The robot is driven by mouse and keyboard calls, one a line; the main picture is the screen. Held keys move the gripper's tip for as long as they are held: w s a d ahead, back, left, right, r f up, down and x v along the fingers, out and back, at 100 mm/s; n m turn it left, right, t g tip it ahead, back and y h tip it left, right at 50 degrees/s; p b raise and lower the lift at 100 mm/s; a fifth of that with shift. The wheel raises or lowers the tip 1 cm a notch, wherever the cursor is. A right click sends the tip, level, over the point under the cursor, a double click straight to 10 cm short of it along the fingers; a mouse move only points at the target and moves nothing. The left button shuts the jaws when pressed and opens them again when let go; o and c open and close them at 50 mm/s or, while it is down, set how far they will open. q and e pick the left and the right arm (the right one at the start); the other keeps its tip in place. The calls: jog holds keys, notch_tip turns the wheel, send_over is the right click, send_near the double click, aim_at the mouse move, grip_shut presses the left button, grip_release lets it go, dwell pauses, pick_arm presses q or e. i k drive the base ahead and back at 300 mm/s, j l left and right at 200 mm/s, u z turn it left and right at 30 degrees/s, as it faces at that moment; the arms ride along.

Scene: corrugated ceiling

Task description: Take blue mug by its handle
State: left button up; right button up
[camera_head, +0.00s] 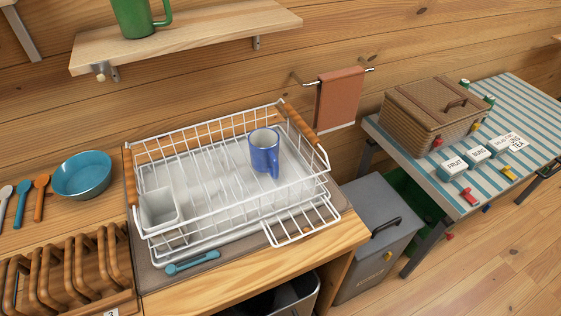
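The blue mug (264,151) stands upright in the right part of the white wire dish rack (180,238). Its open rim faces up and its inside looks pale. Its handle (274,162) is on the front right side, turned toward the camera. The rack's wires surround the mug at the back, right and front. Neither of my grippers shows in the head view.
A white cutlery cup (159,210) stands in the rack's left corner. A teal bowl (82,176) and a wooden plate holder (70,275) are left of it. A shelf (190,32) with a green mug (138,16) hangs above. A wicker basket (432,115) is at right.

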aim_at(264, 143)
jog(key=k+l, duration=0.1)
jog(key=l, duration=0.35)
jog(key=k+l, duration=0.1)
jog(key=l, duration=0.35)
jog(key=k+l+z, duration=0.1)
jog(key=l, duration=0.35)
jog(key=k+l, duration=0.15)
jog(key=l, duration=0.35)
